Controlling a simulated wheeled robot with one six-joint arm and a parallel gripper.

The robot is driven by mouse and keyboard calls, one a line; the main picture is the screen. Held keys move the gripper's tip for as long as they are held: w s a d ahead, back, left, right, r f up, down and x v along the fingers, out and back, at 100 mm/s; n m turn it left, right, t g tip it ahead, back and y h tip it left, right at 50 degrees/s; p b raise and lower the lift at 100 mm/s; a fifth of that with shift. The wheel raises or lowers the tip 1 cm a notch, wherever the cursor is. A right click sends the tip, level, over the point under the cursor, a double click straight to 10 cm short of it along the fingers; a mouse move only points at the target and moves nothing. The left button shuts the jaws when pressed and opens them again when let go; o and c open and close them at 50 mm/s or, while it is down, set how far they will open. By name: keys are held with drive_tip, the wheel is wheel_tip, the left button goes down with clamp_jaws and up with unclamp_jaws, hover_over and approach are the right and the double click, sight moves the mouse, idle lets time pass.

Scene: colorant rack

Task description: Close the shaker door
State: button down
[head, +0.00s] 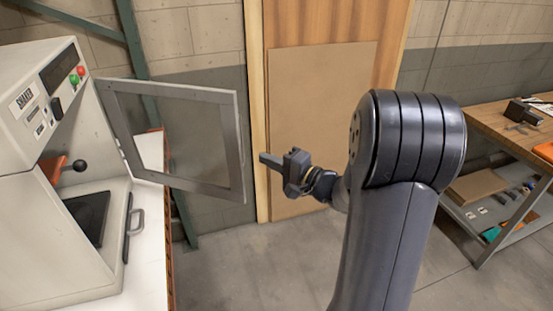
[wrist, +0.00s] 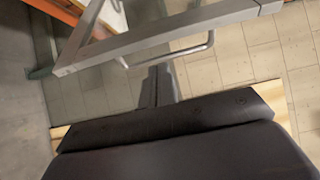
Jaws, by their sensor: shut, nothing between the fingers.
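The shaker (head: 30,190) is a white machine at the left of the head view. Its door (head: 232,145), a grey frame around a clear pane, stands swung wide open, out to the right of the machine. My gripper (head: 265,159) is shut and empty, just right of the door's free edge in the head view. In the wrist view my gripper's fingers (wrist: 161,72) point toward the door's grey frame (wrist: 165,39), which crosses the upper part. A thin loop-shaped handle (wrist: 190,52) shows by that frame, close to the fingertips. I cannot tell whether they touch.
A handle (head: 138,220) sticks out low on the shaker's front. A black-knobbed lever (head: 79,165) is inside the opening. A wooden workbench (head: 490,125) with a lower shelf stands at the right. The floor (head: 270,260) between is clear.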

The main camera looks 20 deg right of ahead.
drive_tip(key=x, duration=0.6)
drive_tip(key=shift+w+a+p, duration=0.2)
drive_tip(key=shift+p, duration=0.25)
